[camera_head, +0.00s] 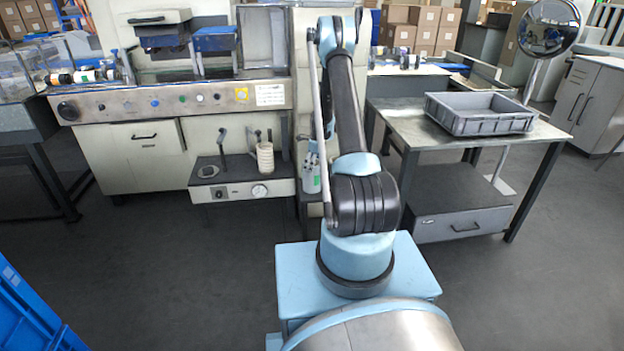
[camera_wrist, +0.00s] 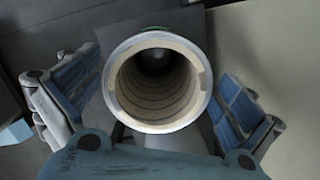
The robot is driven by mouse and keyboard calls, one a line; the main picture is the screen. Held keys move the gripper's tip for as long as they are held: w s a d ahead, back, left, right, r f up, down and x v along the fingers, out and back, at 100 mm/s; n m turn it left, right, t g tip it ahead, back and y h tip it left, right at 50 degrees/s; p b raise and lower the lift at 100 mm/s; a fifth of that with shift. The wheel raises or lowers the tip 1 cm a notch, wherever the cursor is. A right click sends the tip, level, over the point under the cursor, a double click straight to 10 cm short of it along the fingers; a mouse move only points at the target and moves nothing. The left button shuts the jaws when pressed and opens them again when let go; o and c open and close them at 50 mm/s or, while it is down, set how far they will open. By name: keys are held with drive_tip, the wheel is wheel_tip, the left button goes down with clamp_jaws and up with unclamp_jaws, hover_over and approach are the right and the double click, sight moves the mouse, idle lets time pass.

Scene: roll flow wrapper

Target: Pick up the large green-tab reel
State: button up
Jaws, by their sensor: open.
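In the wrist view, a hollow reel or roll (camera_wrist: 113,92) with a pale rim and a ribbed beige bore faces the camera end-on. It lies between the two fingers of my gripper (camera_wrist: 155,100), with a gap to each finger. The gripper is open. In the head view my gripper is not visible, and a small white roll with a green part (camera_head: 84,76) lies on the machine's top left.
A control panel (camera_head: 190,105) with knobs spans the machine front. A low shelf (camera_head: 222,189) holds a stack of pale rings (camera_head: 265,158). At right a metal table (camera_head: 400,130) bears a grey tray (camera_head: 480,124). The floor (camera_head: 160,270) in front is clear; a blue crate (camera_head: 30,310) is at lower left.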

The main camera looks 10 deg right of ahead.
sight(311, 183)
drive_tip(key=f, duration=0.5)
drive_tip(key=shift+a, duration=0.25)
drive_tip(key=shift+r, duration=0.1)
drive_tip(key=c, duration=1.2)
